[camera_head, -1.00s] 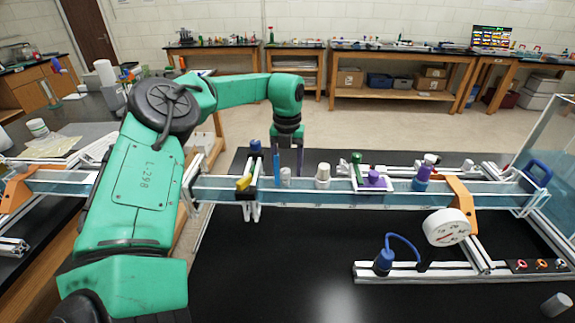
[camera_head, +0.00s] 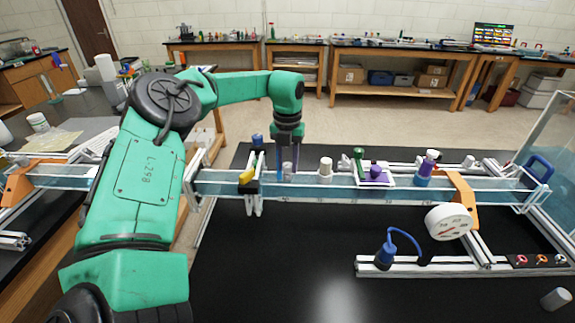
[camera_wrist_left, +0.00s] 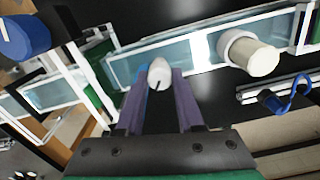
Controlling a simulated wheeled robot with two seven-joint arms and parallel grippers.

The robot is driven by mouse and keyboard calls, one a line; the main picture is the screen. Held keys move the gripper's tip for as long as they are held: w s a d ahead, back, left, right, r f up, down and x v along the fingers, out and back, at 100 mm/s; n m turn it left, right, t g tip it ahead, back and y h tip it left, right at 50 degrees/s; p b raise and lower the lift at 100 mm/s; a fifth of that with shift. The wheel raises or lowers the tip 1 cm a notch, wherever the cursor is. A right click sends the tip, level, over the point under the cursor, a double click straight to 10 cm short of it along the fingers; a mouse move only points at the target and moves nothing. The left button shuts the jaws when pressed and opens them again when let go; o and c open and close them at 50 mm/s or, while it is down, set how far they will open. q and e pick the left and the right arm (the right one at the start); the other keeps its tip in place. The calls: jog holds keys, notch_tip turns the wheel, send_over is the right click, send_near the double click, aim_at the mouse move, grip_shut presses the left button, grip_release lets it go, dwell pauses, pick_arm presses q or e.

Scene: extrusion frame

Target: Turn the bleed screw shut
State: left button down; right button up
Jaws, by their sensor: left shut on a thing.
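The bleed screw is likely the small pale round-topped piece (camera_head: 287,171) on the long clear channel. In the left wrist view the pale knob (camera_wrist_left: 159,74) has a dark slot in its near side and sits between two purple fingers. My left gripper (camera_head: 288,164) points down onto it from above and is shut on it; it also shows in the left wrist view (camera_wrist_left: 160,88). The screw's lower end and its thread are hidden. My right gripper is in no view.
On the channel (camera_head: 330,193), a yellow lever (camera_head: 247,176) stands left of the screw and a cream cap (camera_head: 325,170) to its right. A purple knob (camera_head: 376,172) is further right. A round gauge (camera_head: 448,222) stands in front.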

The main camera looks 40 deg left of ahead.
pick_arm(q)
jog(key=shift+w+f+m+b, duration=0.1)
jog(key=shift+m+b, duration=0.7)
jog(key=shift+m, duration=0.2)
jog(key=shift+m+b, duration=0.3)
jog(key=shift+m, duration=0.6)
jog(key=m, duration=0.2)
jog(key=shift+m, duration=0.3)
jog(key=m, duration=0.4)
jog(key=shift+a+r+b, duration=0.1)
jog(key=shift+r+b, duration=0.1)
jog(key=shift+b, duration=0.1)
jog(key=c, duration=0.5)
grip_release()
